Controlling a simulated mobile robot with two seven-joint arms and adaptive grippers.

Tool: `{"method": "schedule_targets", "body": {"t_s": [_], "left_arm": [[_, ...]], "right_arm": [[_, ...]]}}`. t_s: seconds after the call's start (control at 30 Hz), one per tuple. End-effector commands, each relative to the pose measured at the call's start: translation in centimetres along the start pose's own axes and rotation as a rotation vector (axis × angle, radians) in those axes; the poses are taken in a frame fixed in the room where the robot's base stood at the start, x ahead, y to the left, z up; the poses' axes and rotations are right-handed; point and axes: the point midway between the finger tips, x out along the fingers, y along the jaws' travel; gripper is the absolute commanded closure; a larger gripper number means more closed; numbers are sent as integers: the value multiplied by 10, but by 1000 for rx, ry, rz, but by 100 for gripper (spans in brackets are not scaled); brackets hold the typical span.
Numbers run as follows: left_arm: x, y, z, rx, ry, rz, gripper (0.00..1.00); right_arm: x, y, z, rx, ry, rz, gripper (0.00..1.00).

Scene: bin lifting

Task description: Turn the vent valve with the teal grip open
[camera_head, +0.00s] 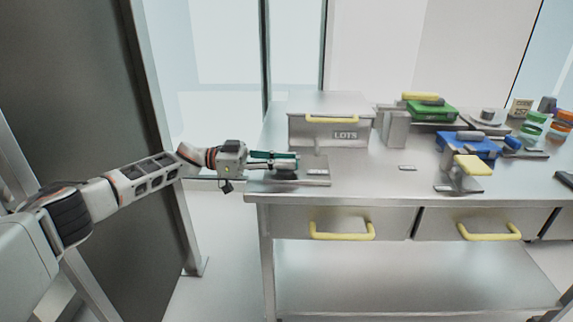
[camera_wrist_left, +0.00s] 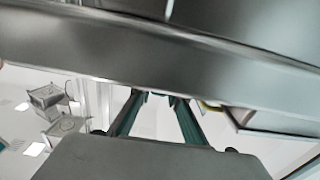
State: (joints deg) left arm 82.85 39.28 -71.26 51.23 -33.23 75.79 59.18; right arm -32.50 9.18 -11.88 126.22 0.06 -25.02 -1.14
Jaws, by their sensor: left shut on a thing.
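The vent valve (camera_head: 286,171) stands on a metal plate at the left end of the steel workbench, in the head view. Its teal grip (camera_head: 287,155) is small there and partly covered by my gripper. My left gripper (camera_head: 275,160) reaches it from the left, level with the benchtop, and is shut on it. In the left wrist view the two fingers (camera_wrist_left: 160,98) point up toward the bench edge. They stand apart, and what lies between their tips cannot be made out. How far the valve is turned cannot be told. My right gripper is not in view.
A grey LOTS box (camera_head: 329,131) with a yellow handle stands just behind the valve. Green (camera_head: 432,112) and blue (camera_head: 470,146) fixtures and a yellow-topped block (camera_head: 472,166) stand farther right. Yellow-handled drawers (camera_head: 343,229) lie below. The benchtop (camera_head: 375,178) between is mostly clear.

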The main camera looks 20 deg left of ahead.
Motion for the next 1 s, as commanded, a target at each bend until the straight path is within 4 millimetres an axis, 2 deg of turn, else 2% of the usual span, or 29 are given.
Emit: {"method": "schedule_targets", "body": {"t_s": [0.03, 0.47, 0.5, 0.53, 0.87, 1.0], "left_arm": [[1, 1, 7, -5, -6, 7, 100], [2, 2, 4, -2, -5, 15, 100], [2, 2, 4, -2, -5, 15, 76], [2, 2, 3, -1, -5, 15, 68], [1, 1, 1, 0, -2, 12, 67], [-8, 0, 1, 1, -2, 9, 67]], "right_arm": [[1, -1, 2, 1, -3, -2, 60], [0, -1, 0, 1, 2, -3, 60], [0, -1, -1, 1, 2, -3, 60], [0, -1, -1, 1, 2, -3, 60], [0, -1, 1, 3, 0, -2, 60], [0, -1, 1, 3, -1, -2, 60]]}}
